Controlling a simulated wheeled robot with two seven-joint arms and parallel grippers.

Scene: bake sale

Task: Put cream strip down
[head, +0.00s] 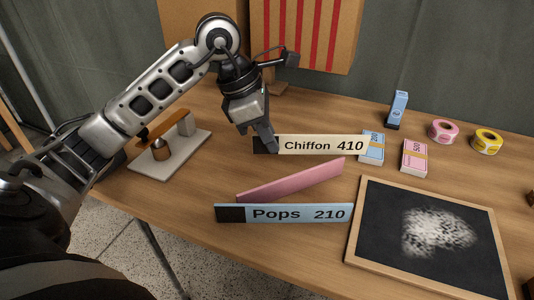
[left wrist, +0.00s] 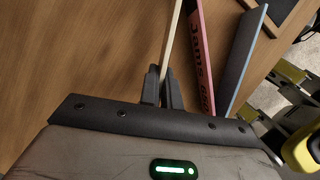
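The cream strip (head: 318,145), printed "Chiffon 410", stands on its long edge on the wooden table, or very near it, in the head view. My left gripper (head: 270,144) is at its dark left end. In the left wrist view the cream strip (left wrist: 174,38) runs up from between the two fingertips (left wrist: 161,84), which close on it. A pink strip (head: 291,180) and a blue strip (head: 284,213) printed "Pops 210" stand in front of it. The wrist view also shows the pink strip (left wrist: 199,60) and the blue strip (left wrist: 241,62). My right gripper is not in view.
A framed blackboard (head: 374,238) with a white smudge lies at the right. Blue notes (head: 372,147), pink notes (head: 414,158), a blue box (head: 397,109), a pink roll (head: 444,131) and a yellow roll (head: 487,141) lie behind it. A white-based stand (head: 188,157) is at the left.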

